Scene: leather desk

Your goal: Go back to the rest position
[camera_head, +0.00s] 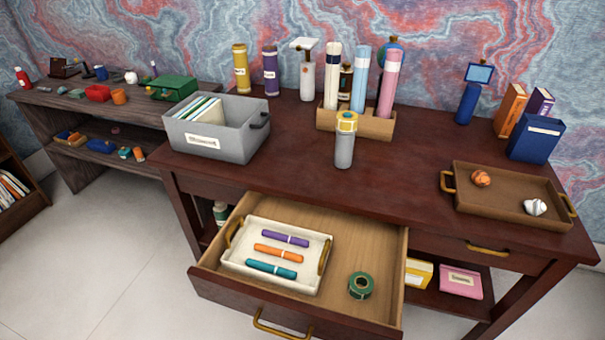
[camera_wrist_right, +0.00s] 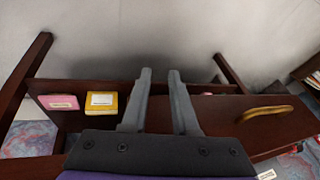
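My right gripper (camera_wrist_right: 160,72) shows only in the right wrist view. Its two grey fingers stand apart with nothing between them. Past the fingertips is grey-white floor, with the desk's wooden frame crossing behind the fingers. Neither arm nor gripper shows in the head view, and my left gripper is in no view. The dark red desk (camera_head: 285,135) fills the middle of the head view. Its drawer (camera_head: 380,235) is pulled out, holding a white tray (camera_head: 238,262) with purple, orange and teal sticks, and a green tape roll (camera_head: 361,285).
A grey bin (camera_head: 245,143), a lidded bottle (camera_head: 344,150), a holder of tall tubes (camera_head: 380,125) and a brown tray (camera_head: 480,205) stand on the desk. Pink (camera_wrist_right: 58,102) and yellow (camera_wrist_right: 101,103) boxes sit left of the fingers in the wrist view. A brass handle (camera_wrist_right: 265,113) is at right.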

